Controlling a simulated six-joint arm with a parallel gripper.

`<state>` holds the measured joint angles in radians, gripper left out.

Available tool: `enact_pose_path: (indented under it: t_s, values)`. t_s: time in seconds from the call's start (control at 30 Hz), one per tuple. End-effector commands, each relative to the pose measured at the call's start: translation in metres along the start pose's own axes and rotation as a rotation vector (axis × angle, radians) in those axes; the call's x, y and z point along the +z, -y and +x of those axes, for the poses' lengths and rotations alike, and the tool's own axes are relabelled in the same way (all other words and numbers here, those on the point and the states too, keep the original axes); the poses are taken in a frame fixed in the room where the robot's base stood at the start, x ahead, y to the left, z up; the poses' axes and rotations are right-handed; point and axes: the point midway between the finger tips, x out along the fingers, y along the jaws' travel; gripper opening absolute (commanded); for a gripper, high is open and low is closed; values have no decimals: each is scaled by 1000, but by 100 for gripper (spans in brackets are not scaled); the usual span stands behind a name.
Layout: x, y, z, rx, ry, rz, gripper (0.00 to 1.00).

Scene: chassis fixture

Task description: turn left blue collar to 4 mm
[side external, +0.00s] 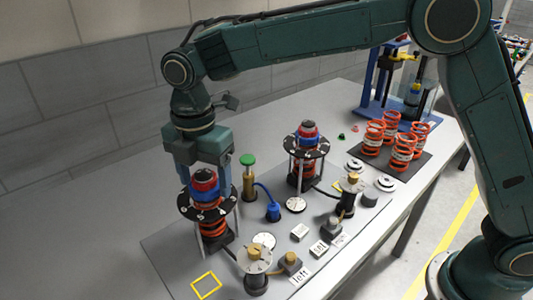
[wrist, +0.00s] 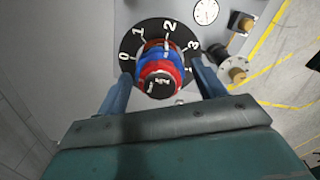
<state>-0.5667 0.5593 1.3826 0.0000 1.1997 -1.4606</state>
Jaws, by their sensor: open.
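The left blue collar (side external: 207,188) sits with red parts above and below it on the left stand, over a black dial plate (side external: 186,204). In the wrist view the blue collar (wrist: 152,55) shows behind a red cap with a dark top, and the dial plate (wrist: 131,42) carries white numbers 0, 1, 2 and 3. A white mark on the collar seems to point near the 2; it is small. My gripper (wrist: 161,80) is open, one finger on either side of the red and blue stack. Gaps show between fingers and stack. In the side view my gripper (side external: 207,178) is around the stack from above.
A second similar stand (side external: 308,145) is at the back right. A green-topped brass post (side external: 248,175) and a blue fitting (side external: 273,211) stand between the stands. Gauges, brass-topped fittings (side external: 255,262) and labels lie in front. Orange springs (side external: 403,150) are further right.

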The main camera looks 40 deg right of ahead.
Motion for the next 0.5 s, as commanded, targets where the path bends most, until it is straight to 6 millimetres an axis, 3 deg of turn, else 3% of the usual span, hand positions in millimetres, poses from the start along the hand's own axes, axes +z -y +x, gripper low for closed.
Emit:
enact_pose_path:
  t_s: [0.5]
  values:
    - [0,0,0,0,0,-135,69]
